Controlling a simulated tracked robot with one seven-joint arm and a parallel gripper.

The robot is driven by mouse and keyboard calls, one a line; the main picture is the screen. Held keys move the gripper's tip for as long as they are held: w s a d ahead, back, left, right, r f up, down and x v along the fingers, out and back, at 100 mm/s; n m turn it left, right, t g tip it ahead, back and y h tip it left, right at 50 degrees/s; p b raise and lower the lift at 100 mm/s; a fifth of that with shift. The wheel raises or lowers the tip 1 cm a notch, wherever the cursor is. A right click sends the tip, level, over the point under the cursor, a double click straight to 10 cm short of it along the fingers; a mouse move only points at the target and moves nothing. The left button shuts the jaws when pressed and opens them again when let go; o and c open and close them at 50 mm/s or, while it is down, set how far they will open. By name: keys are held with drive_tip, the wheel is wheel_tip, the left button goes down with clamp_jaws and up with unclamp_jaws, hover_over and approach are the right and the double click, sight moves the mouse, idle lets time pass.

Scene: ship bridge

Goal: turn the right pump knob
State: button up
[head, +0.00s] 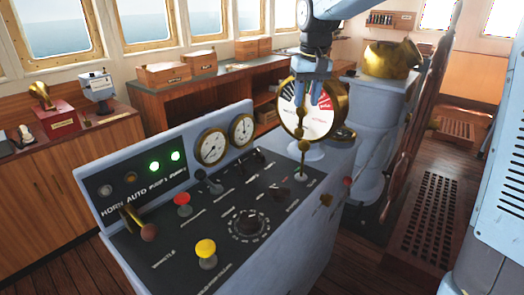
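The blue-grey console (250,262) has a sloping black panel with several knobs and switches. Small dark knobs (259,156) sit in a row near its back edge, below the gauges. A small rotary knob (280,192) with a reddish mark sits nearer the right side. The labels beside these are too small to read, so I cannot tell which is the right pump knob. My gripper (309,98) points down above the back right of the console, in front of the white dial in a brass ring (318,126).
A red button (182,198), a yellow button (206,248), a large black dial (248,224) and a brass lever (132,216) stand on the panel. Two green lamps (165,162) are lit. Two gauges (212,147) stand behind. The brass-topped pedestal (378,115) and wheel are right.

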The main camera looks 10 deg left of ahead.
drive_tip(key=n+g, duration=0.1)
drive_tip(key=n, duration=0.1)
hover_over(260, 153)
wheel_tip(260, 153, down, 8)
drive_tip(key=shift+h, duration=0.3)
wheel_tip(260, 153, down, 14)
drive_tip(key=shift+r, duration=0.1)
drive_tip(key=shift+c, duration=0.3)
clamp_jaws()
